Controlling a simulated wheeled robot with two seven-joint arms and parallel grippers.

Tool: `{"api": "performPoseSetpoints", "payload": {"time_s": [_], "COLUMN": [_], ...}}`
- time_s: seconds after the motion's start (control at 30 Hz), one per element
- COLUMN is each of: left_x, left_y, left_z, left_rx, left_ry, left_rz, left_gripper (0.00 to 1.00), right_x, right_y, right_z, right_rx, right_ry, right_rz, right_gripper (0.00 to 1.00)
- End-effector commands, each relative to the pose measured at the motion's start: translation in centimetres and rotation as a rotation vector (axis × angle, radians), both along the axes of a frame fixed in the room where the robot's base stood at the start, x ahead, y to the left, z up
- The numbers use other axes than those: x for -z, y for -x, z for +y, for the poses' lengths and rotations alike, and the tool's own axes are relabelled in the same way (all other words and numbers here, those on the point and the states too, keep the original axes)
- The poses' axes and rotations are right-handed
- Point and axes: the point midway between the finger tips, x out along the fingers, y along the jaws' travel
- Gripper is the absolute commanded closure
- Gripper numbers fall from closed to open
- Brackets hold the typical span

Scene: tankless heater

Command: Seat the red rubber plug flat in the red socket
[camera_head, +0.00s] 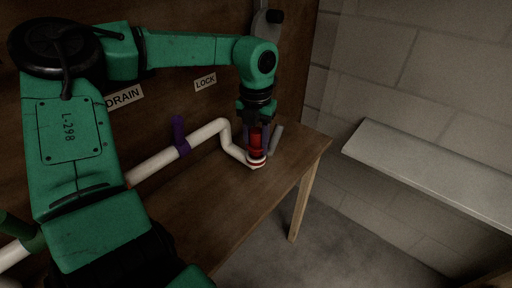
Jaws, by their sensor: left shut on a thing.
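My left arm reaches in from the left, and its gripper (257,126) points down near the right end of the wooden table. It is shut on the red rubber plug (256,143), a red cylinder held upright. Right below it is the red socket (257,161), a red and white ring at the end of the white pipe. The plug's lower end is at the socket's opening; I cannot tell whether it is inside or just above. My right gripper is not in view.
The white pipe (205,133) with a purple valve handle (179,134) runs along the wooden table (225,215). A grey cylinder (276,139) is close beside the plug on the right. DRAIN (125,97) and LOCK (205,82) labels are on the back panel. A pale shelf (435,170) is at right.

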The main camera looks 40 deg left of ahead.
Motion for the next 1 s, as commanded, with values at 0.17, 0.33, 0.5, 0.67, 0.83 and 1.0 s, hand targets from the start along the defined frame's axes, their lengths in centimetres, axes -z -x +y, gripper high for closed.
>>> {"api": "performPoseSetpoints", "payload": {"time_s": [0.17, 0.33, 0.5, 0.67, 0.83, 1.0], "left_x": [0.1, 0.3, 0.5, 0.7, 0.9, 1.1], "left_y": [0.0, 0.0, 0.0, 0.0, 0.0, 0.0], "left_z": [0.0, 0.0, 0.0, 0.0, 0.0, 0.0], "left_rx": [0.000, 0.000, 0.000, 0.000, 0.000, 0.000], "left_ry": [0.000, 0.001, 0.001, 0.000, 0.000, 0.000], "left_rz": [0.000, 0.000, 0.000, 0.000, 0.000, 0.001], "left_gripper": [1.00, 1.00, 1.00, 1.00, 1.00, 1.00], "right_x": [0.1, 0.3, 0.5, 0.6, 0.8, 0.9], "right_y": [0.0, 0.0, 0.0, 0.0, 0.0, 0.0], "right_z": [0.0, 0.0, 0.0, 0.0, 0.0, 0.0], "right_rx": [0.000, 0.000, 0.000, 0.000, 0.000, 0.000], "right_ry": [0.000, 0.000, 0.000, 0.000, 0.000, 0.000], "right_rz": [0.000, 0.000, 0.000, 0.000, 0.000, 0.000], "right_gripper": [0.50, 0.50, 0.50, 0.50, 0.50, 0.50]}}
